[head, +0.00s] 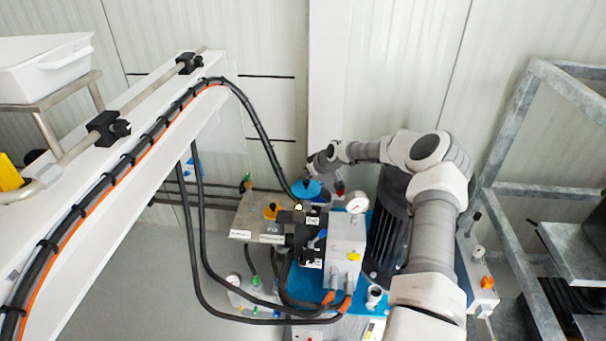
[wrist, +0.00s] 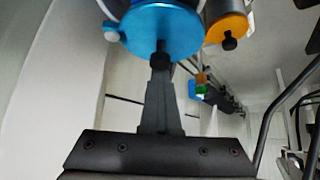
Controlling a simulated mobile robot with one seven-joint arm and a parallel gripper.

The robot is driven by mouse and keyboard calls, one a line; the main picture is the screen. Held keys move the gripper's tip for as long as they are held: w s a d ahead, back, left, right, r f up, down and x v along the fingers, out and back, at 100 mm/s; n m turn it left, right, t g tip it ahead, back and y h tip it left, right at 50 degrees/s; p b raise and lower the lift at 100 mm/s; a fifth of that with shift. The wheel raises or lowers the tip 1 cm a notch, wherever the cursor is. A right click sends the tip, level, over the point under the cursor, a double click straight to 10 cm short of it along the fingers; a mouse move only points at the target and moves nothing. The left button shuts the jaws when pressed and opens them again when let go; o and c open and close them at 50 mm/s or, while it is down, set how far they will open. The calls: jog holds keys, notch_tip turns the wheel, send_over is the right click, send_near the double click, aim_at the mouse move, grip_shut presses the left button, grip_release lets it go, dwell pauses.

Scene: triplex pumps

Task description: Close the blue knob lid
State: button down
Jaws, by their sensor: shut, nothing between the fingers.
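The blue knob lid (head: 306,189) is a round blue disc at the middle of the head view, on top of the pump equipment. In the wrist view the same blue lid (wrist: 185,28) fills the top middle, its face and black knob (wrist: 160,58) turned toward the camera. My gripper (wrist: 160,72) is shut, its narrow fingers pointing at the knob and overlapping it in the picture. I cannot tell whether they touch. In the head view my gripper (head: 310,172) is small and dark, just above the lid. Whether the lid sits flush or tilted is unclear.
An orange lid (wrist: 226,28) with a black knob is beside the blue one. A pressure gauge (head: 357,205) and grey block (head: 346,240) stand close to the right. Black hoses (head: 262,130) arch down on the left. A metal frame (head: 515,130) stands at the right.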

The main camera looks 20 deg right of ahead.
aim_at(308, 184)
jog(key=shift+s+d+f+b, duration=0.25)
jog(key=shift+s+b, duration=0.1)
jog(key=shift+s, duration=0.15)
jog(key=shift+s+d+n+y, duration=0.1)
jog(key=shift+s+n+y, duration=0.1)
jog(key=shift+n+y, duration=0.25)
jog(key=shift+s+d+r+n+b, duration=0.15)
jog(key=shift+s+n+b, duration=0.1)
jog(key=shift+s+b, duration=0.25)
jog(key=shift+s+d+n+g+y+b, duration=0.3)
jog(key=shift+n+g+y+b, duration=0.1)
jog(key=shift+n+g+y, duration=0.25)
jog(key=shift+s+d+b, duration=0.4)
jog(key=shift+d, duration=0.05)
jog(key=shift+s+d, duration=0.1)
